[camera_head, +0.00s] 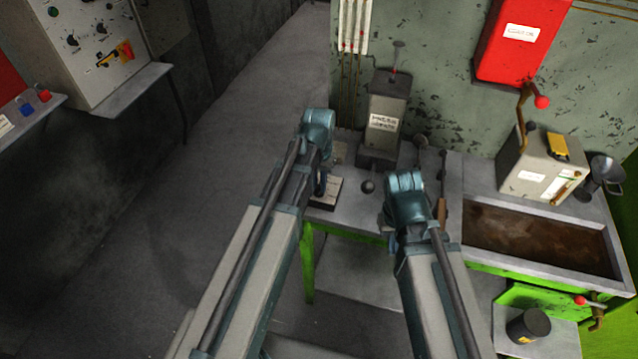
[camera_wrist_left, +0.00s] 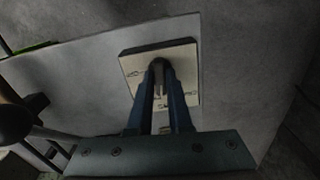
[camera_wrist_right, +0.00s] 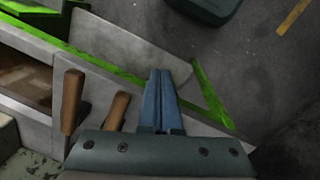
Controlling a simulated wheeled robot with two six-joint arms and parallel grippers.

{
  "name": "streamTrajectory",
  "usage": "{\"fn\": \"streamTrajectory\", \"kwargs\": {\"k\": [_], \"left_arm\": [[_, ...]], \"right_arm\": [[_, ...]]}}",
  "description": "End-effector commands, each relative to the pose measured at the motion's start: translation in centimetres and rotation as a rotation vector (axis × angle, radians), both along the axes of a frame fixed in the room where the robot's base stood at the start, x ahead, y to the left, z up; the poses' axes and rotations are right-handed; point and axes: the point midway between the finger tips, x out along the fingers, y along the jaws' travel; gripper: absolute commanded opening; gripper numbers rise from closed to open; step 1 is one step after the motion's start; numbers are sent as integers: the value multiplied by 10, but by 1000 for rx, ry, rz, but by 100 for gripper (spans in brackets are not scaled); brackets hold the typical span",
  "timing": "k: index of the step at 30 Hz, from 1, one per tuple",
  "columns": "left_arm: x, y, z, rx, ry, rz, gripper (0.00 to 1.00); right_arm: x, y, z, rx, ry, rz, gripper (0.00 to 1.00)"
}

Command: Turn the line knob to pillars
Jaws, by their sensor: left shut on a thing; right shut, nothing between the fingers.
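The line knob (camera_wrist_left: 158,66) is a small dark knob on a pale square plate (camera_wrist_left: 185,59) with dark markings, too small to read. The plate also shows in the head view (camera_head: 329,194) at the front left corner of the grey bench. My left gripper (camera_wrist_left: 159,78) is above the plate with its blue fingers shut on the knob. In the head view my left arm covers most of the knob. My right gripper (camera_wrist_right: 161,75) is shut and empty, pointing down near the bench's front edge, apart from the plate.
A grey box with a lever (camera_head: 385,125) stands at the back of the bench. Two wooden handles (camera_wrist_right: 72,100) (camera_wrist_right: 117,110) are beside my right gripper. A brown-filled trough (camera_head: 540,238) is at the right. Open floor lies left of the bench.

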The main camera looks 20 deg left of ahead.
Motion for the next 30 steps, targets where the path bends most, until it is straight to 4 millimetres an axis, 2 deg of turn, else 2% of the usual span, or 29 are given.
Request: {"fn": "streamTrajectory", "kwargs": {"k": [15,30], "left_arm": [[0,0,0,0,0,-453,0],[0,0,0,0,0,-672,0]], "right_arm": [[0,0,0,0,0,0,0],[0,0,0,0,0,0,0]]}}
